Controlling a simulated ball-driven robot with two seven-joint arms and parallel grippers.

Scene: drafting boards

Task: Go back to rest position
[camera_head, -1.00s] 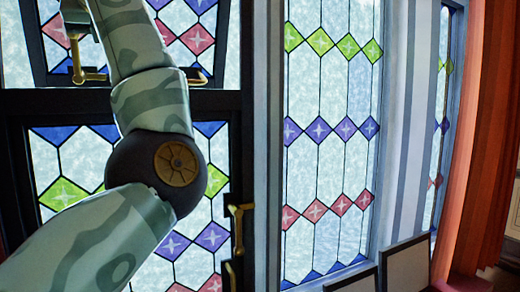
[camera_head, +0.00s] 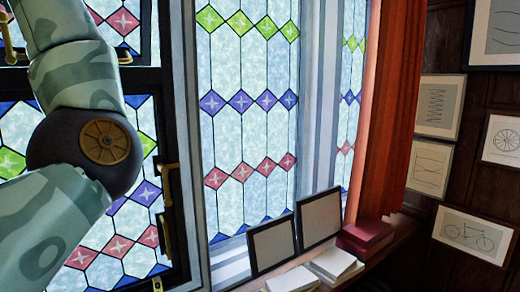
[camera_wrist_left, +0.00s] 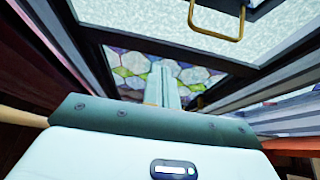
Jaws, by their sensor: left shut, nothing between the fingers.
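In the left wrist view my left gripper (camera_wrist_left: 166,66) shows as narrow pale fingers beyond the green-edged housing. The fingers are close together, with nothing between them, and point toward the coloured window glass. In the head view my left arm (camera_head: 85,140) runs from the lower left up past a dark round elbow joint and out at the top left. The left gripper itself is outside that view. My right gripper is in neither view.
Behind the arm is a dark-framed leaded window (camera_head: 178,100) with brass latches (camera_head: 168,175). Two framed panels (camera_head: 272,244) lean on a sill, beside white books (camera_head: 333,262) and red books (camera_head: 366,235). An orange curtain (camera_head: 388,110) and a wall with several framed drawings (camera_head: 472,235) are at right.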

